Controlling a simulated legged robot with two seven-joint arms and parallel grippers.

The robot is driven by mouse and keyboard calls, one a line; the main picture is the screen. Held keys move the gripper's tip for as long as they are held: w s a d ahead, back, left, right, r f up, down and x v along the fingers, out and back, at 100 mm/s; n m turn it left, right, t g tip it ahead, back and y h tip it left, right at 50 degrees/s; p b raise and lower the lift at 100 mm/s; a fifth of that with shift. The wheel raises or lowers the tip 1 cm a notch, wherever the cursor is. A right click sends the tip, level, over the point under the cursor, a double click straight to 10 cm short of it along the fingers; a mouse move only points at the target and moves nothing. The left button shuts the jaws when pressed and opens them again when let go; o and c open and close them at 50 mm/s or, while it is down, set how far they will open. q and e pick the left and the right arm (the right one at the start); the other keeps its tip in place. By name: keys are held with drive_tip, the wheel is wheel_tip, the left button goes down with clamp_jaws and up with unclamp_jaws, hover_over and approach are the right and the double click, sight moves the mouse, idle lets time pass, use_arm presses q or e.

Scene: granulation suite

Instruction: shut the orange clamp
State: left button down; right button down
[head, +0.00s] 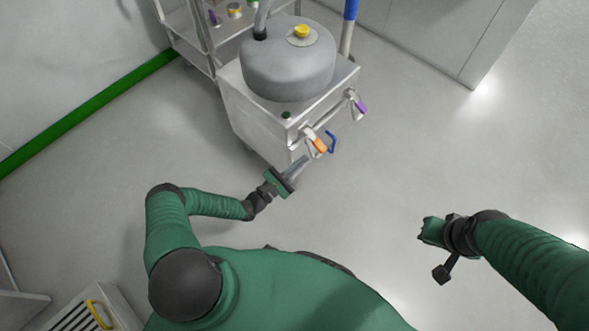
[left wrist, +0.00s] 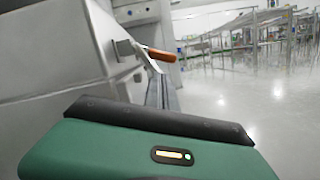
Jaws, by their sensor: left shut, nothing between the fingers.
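The orange clamp (head: 319,145) is on the front of the grey metal cabinet, near its right corner. In the left wrist view its orange handle (left wrist: 161,55) stands out from a metal bracket on the cabinet's side. My left gripper (head: 303,161) is shut and empty, its fingertips just below and left of the clamp in the head view. In the left wrist view the fingers (left wrist: 162,92) point at the clamp's handle; I cannot tell whether they touch it. My right gripper (head: 424,233) is far off to the right over bare floor; its finger state is unclear.
The cabinet (head: 262,125) carries a grey round vessel (head: 289,68) with a yellow cap (head: 301,31). A purple-handled clamp (head: 360,106) and a blue handle (head: 331,142) sit near the orange one. A shelf cart (head: 187,28) stands behind left. The floor to the right is clear.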

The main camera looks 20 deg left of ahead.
sight(315, 141)
use_arm(q)
drive_tip(key=b+x, duration=0.1)
drive_tip(key=x, duration=0.3)
drive_tip(key=shift+w, duration=0.3)
drive_tip(key=shift+d, duration=0.1)
drive_tip(key=shift+r, duration=0.1)
